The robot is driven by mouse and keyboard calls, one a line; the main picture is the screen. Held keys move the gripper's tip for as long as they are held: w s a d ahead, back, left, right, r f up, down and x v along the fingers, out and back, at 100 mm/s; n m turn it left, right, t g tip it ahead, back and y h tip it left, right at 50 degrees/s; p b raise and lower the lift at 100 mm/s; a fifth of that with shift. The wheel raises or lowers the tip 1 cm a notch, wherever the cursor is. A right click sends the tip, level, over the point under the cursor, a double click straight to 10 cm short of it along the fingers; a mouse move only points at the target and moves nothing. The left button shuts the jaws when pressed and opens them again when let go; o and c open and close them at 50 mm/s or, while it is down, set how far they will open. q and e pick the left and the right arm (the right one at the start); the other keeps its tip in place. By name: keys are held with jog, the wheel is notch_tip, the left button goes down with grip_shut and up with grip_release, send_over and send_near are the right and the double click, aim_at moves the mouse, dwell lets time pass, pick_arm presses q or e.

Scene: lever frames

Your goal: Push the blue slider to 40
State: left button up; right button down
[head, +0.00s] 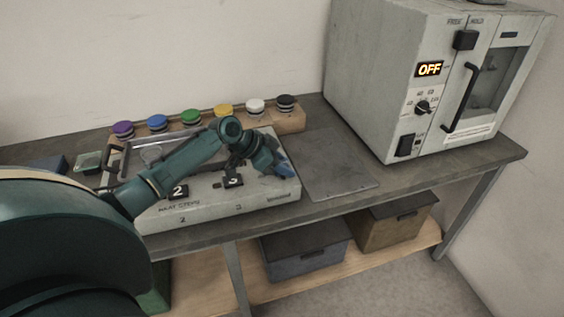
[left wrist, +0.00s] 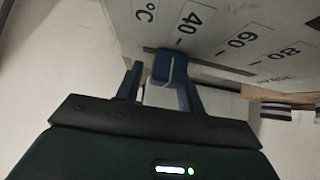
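The blue slider (left wrist: 164,66) shows in the left wrist view on a dark slot in a pale panel (left wrist: 225,18) marked °C, 40, 60 and 80. It sits near the 40 mark (left wrist: 190,20), at the slot's left part; whether it lines up exactly I cannot tell. My left gripper (left wrist: 163,84) is open, one finger on each side of the slider. The right finger is close to it or touching; a small gap shows at the left finger. In the head view my left gripper (head: 276,160) is over the right end of the pale box (head: 215,207). My right gripper is out of view.
Several coloured knobs (head: 190,117) stand on a wooden block behind the box. A grey plate (head: 338,165) lies flat to the right. A white oven (head: 385,85) reading OFF stands further right. Two lidded bins (head: 305,250) sit on the lower shelf.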

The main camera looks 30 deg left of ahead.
pick_arm(q)
jog(key=shift+o, duration=1.3)
jog(key=b+v, duration=0.1)
jog(key=v, duration=1.2)
jog(key=shift+r, duration=0.1)
jog(key=shift+s, duration=0.1)
